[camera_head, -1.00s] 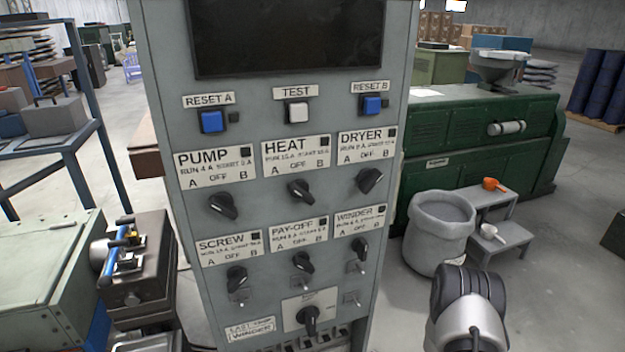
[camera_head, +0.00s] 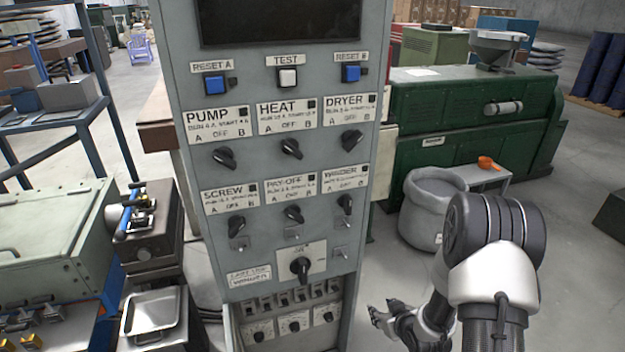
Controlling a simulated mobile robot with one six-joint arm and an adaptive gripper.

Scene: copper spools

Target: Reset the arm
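My arm (camera_head: 495,245) rises at the lower right, bent at a black and white joint. My gripper (camera_head: 378,312) shows at the bottom, right of the control cabinet's lower part, with its fingers pointing left. Its fingers look spread apart with nothing between them. The grey control cabinet (camera_head: 385,60) stands in front of me, with a dark screen, blue and white buttons and several black rotary knobs. The gripper appears apart from the cabinet.
A grey bin (camera_head: 425,210) and a small step stand (camera_head: 490,180) with an orange scoop (camera_head: 487,163) are behind my arm. A green machine (camera_head: 470,115) stands behind them. A metal tray (camera_head: 152,313) and a pale green machine (camera_head: 45,225) are at left.

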